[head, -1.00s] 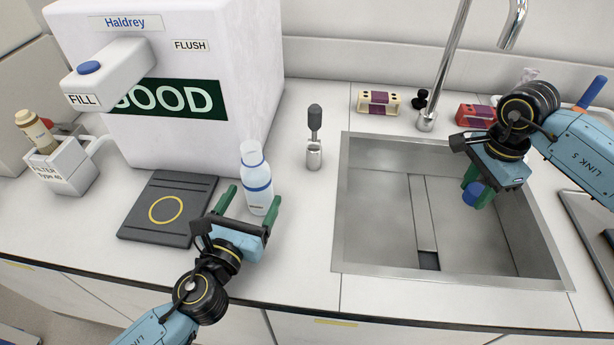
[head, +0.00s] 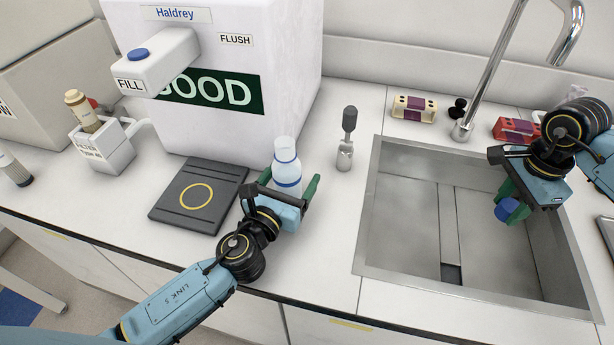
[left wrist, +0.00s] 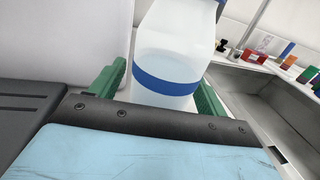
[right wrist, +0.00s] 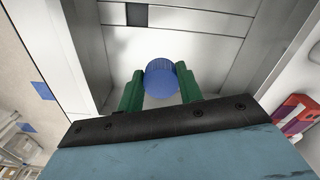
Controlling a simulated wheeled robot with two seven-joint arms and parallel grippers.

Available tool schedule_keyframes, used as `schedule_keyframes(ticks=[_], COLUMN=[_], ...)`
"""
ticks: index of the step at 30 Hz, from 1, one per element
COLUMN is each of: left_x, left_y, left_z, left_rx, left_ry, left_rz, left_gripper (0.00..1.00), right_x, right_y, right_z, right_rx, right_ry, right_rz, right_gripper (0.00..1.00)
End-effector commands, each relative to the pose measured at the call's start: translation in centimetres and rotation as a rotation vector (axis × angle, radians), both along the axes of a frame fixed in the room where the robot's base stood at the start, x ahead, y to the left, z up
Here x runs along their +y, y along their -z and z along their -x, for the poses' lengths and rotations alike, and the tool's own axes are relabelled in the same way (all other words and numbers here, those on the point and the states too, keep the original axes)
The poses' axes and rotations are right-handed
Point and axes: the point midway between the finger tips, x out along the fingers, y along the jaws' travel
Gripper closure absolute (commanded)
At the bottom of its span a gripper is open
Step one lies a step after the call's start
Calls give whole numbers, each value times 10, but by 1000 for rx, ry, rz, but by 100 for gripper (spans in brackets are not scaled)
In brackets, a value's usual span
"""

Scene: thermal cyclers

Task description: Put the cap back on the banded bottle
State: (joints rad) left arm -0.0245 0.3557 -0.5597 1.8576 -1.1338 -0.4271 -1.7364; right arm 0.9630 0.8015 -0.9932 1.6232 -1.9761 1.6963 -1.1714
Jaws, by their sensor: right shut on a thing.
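A small gap shows beside the left finger. My right gripper (head: 514,203) is shut on the blue cap (head: 507,210) and holds it above the sink. The cap sits between the green fingertips in the right wrist view (right wrist: 161,78).
The sink (head: 410,262) fills the right side, with a tall tap (head: 490,75) behind it. The white Haldrey dispenser (head: 290,60) stands behind the bottle, with a dark pad (head: 212,178) in front. A grey-topped small device (head: 347,135) stands between bottle and sink.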

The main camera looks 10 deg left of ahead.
Motion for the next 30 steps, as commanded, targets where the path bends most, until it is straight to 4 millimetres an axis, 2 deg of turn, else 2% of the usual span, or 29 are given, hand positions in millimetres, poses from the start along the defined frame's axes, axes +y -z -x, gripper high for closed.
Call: schedule_keyframes(ticks=[1, 9, 12, 30], left_x=[0, 0, 0, 1], left_y=[0, 0, 0, -6], left_z=[0, 0, 0, 3], left_rx=[0, 0, -1, 0], left_ry=[0, 0, 0, 11], left_rz=[0, 0, 0, -1], left_gripper=[29, 65, 75, 75], right_x=[0, 0, 0, 0], right_y=[0, 0, 0, -9], right_z=[0, 0, 0, 0], right_rx=[0, 0, 0, 0], right_ry=[0, 0, 0, 0], right_rz=[0, 0, 0, 0], right_gripper=[85, 85, 85, 85])
